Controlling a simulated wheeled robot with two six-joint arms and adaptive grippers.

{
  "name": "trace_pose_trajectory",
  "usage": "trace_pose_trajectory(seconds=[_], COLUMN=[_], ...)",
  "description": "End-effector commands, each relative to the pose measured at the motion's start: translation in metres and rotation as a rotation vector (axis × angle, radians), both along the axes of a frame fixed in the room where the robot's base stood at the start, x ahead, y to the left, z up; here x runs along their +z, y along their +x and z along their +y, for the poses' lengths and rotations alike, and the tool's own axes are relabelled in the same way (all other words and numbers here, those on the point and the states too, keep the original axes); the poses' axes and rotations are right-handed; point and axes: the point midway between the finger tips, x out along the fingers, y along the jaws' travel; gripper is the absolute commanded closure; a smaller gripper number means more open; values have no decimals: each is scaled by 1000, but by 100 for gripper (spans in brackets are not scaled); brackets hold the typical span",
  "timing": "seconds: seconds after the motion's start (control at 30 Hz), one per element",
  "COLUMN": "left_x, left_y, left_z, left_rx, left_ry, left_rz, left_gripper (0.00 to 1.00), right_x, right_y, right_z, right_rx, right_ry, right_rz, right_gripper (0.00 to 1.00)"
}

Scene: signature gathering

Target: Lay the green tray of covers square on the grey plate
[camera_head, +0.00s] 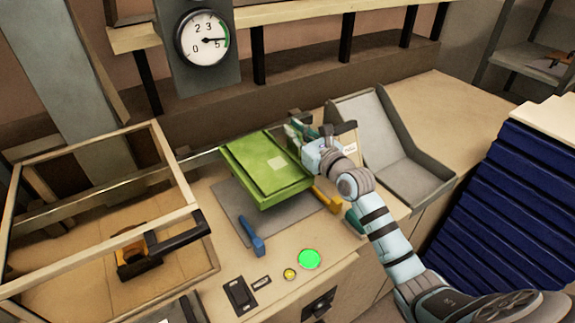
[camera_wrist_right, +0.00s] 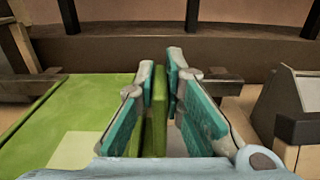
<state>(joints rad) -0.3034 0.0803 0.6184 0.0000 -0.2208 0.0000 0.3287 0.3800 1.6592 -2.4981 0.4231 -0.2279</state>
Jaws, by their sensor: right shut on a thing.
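The green tray (camera_head: 264,166) is held above the grey plate (camera_head: 226,197) in the head view, and its shadowed underside hides much of the plate. A pale square lies on its cover. My right gripper (camera_head: 300,137) is at the tray's right edge. In the right wrist view my right gripper (camera_wrist_right: 162,105) is shut on the green tray's upright edge, with the tray (camera_wrist_right: 88,112) reaching to the left. A blue corner piece (camera_head: 254,240) and a yellow corner piece (camera_head: 328,199) stand at the plate's near edge and right side. My left gripper is not in view.
A wooden-framed clear box (camera_head: 165,160) stands at the left. A grey sloped holder (camera_head: 392,146) is right of my gripper. A lit green button (camera_head: 309,259) and a gauge (camera_head: 203,38) also show. Stacked blue trays (camera_head: 490,200) stand at the far right.

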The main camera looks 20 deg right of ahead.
Motion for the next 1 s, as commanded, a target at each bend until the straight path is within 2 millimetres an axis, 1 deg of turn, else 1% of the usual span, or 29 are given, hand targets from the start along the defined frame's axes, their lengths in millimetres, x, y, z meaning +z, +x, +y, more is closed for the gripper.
trace_pose_trajectory(seconds=[0.03,0.1,0.27,0.4,0.43,0.5,0.7,0.8,0.83,0.9,0.93,1.0], left_x=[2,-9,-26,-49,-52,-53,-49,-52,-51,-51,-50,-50], left_y=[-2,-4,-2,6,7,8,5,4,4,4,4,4], left_z=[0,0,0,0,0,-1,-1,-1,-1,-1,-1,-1], left_rx=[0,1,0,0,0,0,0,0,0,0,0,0], left_ry=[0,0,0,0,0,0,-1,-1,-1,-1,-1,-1], left_rz=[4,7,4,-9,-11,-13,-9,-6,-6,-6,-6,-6], left_gripper=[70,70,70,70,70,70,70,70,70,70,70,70], right_x=[-17,-40,-67,-98,-102,-105,-101,-104,-104,-103,-103,-103], right_y=[0,0,1,2,2,2,2,2,2,2,2,2], right_z=[-1,-1,0,1,1,2,2,2,2,2,2,2], right_rx=[-3,-3,-2,0,0,0,1,2,2,2,2,2], right_ry=[6,4,1,2,2,2,1,1,1,1,1,1], right_rz=[6,1,-2,-1,-2,-3,-1,-1,0,0,0,-1], right_gripper=[100,100,100,100,100,100,100,100,87,76,71,70])
